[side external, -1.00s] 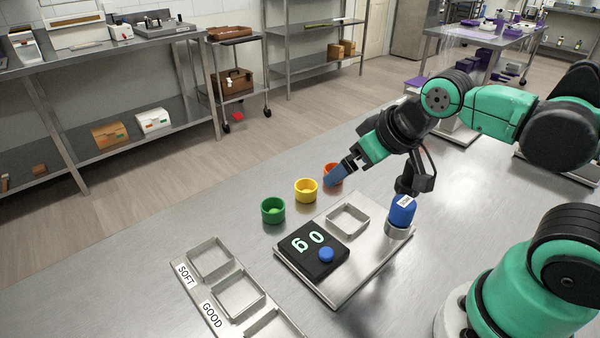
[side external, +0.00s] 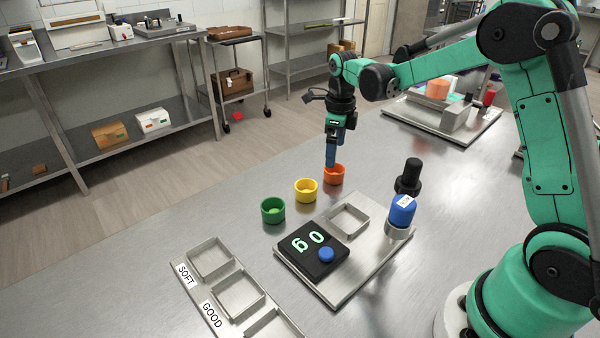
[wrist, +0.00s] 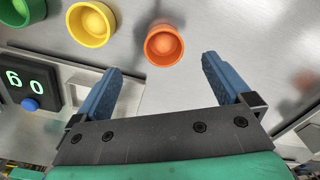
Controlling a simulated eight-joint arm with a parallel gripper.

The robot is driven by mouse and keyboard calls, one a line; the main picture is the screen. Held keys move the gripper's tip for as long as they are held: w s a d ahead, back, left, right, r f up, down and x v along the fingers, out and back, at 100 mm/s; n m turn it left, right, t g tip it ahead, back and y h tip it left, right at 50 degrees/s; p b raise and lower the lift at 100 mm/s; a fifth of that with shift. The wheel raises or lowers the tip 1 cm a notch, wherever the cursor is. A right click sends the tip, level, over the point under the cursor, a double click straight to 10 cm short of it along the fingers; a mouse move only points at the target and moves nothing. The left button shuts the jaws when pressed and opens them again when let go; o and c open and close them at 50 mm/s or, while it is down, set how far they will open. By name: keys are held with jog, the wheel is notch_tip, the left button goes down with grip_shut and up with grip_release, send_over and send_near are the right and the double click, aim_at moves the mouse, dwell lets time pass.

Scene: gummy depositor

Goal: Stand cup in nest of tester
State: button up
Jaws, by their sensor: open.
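Three cups stand in a row on the steel bench: green (side external: 273,211), yellow (side external: 306,191) and orange (side external: 334,175). Each seems to hold a matching gummy. My gripper (side external: 331,164) points down at the orange cup, its fingers overlapping that cup's far rim in the side view. In the wrist view my gripper (wrist: 160,64) is open and empty, with the orange cup (wrist: 163,46) ahead of the gap between the fingers. The tester (side external: 335,288) has an empty square nest (side external: 348,220), a display reading 60 (side external: 310,241) and a blue button (side external: 326,255).
A blue-capped cylinder (side external: 402,210) and a black post (side external: 410,174) stand at the tester's right. A tray with square pockets (side external: 237,292), labelled SOFT and GOOD, lies at the front left. Another metal plate with equipment (side external: 444,115) is at the back right.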

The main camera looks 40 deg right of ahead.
aim_at(334, 169)
jog(key=shift+w+d+f+m, duration=0.1)
jog(key=shift+d+f+m, duration=0.15)
jog(key=shift+f+m, duration=0.5)
notch_tip(334, 169, down, 5)
jog(key=c, duration=1.3)
jog(key=shift+r, duration=0.1)
notch_tip(334, 169, up, 20)
jog(key=shift+f, duration=0.1)
